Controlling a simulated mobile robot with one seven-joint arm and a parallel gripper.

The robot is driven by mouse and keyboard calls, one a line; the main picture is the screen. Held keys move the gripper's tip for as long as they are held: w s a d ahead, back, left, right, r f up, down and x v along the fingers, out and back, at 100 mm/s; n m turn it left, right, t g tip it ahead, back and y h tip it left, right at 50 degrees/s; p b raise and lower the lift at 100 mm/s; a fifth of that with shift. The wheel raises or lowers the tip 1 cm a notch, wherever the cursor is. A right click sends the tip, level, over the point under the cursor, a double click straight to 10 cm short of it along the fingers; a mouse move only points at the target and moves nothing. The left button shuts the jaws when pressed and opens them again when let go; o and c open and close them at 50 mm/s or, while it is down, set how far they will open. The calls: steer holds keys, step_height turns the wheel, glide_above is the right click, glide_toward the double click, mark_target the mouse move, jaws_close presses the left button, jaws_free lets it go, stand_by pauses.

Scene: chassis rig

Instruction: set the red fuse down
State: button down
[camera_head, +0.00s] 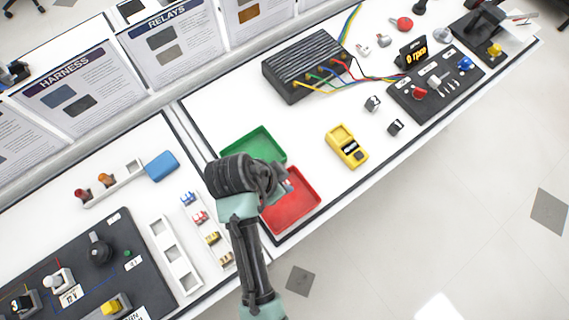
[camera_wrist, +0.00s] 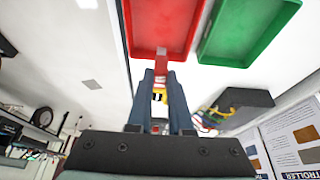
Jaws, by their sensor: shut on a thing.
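My gripper (camera_head: 284,186) reaches over the red tray (camera_head: 292,221), near its border with the green tray (camera_head: 262,143). A small thing, taken as the red fuse (camera_wrist: 162,54), shows at the fingertips with a pale grey end against the red tray. The inside of the red tray looks otherwise empty.
A strip of small coloured fuses (camera_head: 212,238) lies left of the trays. A yellow multimeter (camera_head: 346,147) lies to the right, and a black box with cables (camera_head: 305,68) stands behind. The bench edge runs just in front of the red tray.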

steer(key=f, duration=0.6)
steer(key=shift+s, duration=0.25)
steer(key=shift+f, duration=1.75)
steer(key=shift+f, duration=0.1)
steer(key=c, duration=0.8)
jaws_free()
